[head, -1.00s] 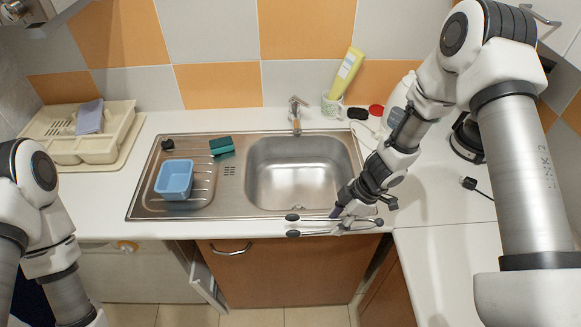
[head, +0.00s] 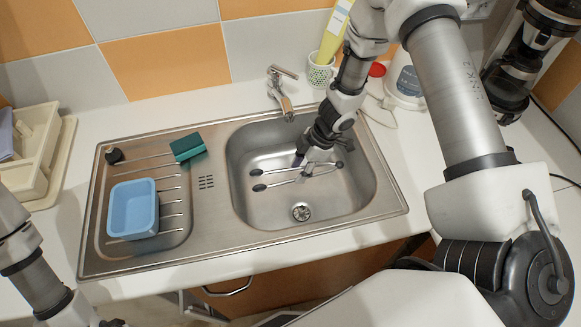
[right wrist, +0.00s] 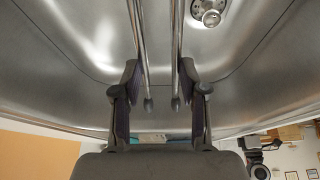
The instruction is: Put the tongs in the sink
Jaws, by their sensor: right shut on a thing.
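The metal tongs with dark tips (head: 296,176) are over the sink's basin, lying roughly level across it in the head view. My right gripper (head: 301,160) reaches down into the basin area and is shut on the tongs. In the right wrist view the two thin tong arms (right wrist: 144,60) pass between the fingers of my right gripper (right wrist: 160,92). The steel sink (head: 250,212) has its drain (head: 301,212) visible below the tongs. I cannot tell whether the tongs touch the basin floor. My left arm shows at the lower left of the head view, its gripper out of sight.
A blue tub (head: 133,208) and a green sponge (head: 187,147) lie on the drainboard at left. The tap (head: 281,92) stands behind the basin. A perforated cup (head: 321,70) holding a yellow tube, and a coffee machine (head: 520,60), stand behind and to the right.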

